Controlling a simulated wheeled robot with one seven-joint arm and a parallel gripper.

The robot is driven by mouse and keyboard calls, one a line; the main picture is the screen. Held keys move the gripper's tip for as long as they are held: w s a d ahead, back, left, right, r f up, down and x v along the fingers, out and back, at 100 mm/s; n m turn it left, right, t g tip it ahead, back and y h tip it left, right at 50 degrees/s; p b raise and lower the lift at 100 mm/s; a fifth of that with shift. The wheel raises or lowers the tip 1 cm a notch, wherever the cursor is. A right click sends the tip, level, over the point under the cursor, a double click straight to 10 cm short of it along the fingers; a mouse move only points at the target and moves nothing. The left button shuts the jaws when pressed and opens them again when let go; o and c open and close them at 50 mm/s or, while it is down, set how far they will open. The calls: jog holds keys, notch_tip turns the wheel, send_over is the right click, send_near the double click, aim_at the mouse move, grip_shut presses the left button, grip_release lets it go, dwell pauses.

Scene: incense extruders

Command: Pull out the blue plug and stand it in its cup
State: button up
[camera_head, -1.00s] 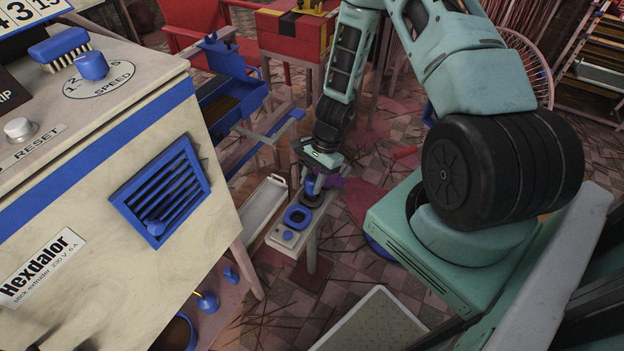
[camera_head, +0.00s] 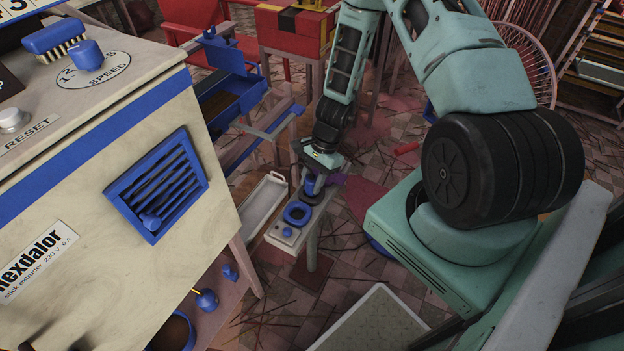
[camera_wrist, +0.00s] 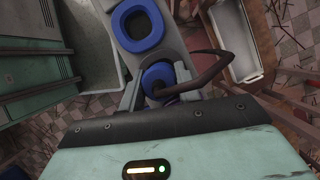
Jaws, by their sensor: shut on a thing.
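The blue plug (camera_wrist: 158,78) is between the fingers of my gripper (camera_wrist: 160,90) in the wrist view, and the gripper is shut on it. The head view shows my gripper (camera_head: 317,180) pointing down over the far part of a narrow grey stand (camera_head: 272,240), with a bit of blue between the fingers. A blue ring-shaped cup (camera_head: 297,213) sits on the stand, on the near side of the gripper. The cup also shows in the wrist view (camera_wrist: 122,20), apart from the plug. A dark brown curved strip (camera_wrist: 212,70) passes beside the plug. The plug's underside is hidden.
A pale tray (camera_head: 265,203) lies left of the stand. The large cream extruder (camera_head: 90,190) with a blue vent fills the left. A blue trough machine (camera_head: 235,95) stands behind. Thin sticks litter the floor.

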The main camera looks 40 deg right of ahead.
jog(key=shift+f+b, duration=0.4)
jog(key=shift+f, duration=0.2)
jog(key=o, duration=1.1)
jog(key=shift+c, duration=0.2)
jog(key=shift+r, duration=0.15)
jog(key=p+v, duration=0.2)
jog(key=v, duration=1.5)
jog(key=shift+r, duration=0.15)
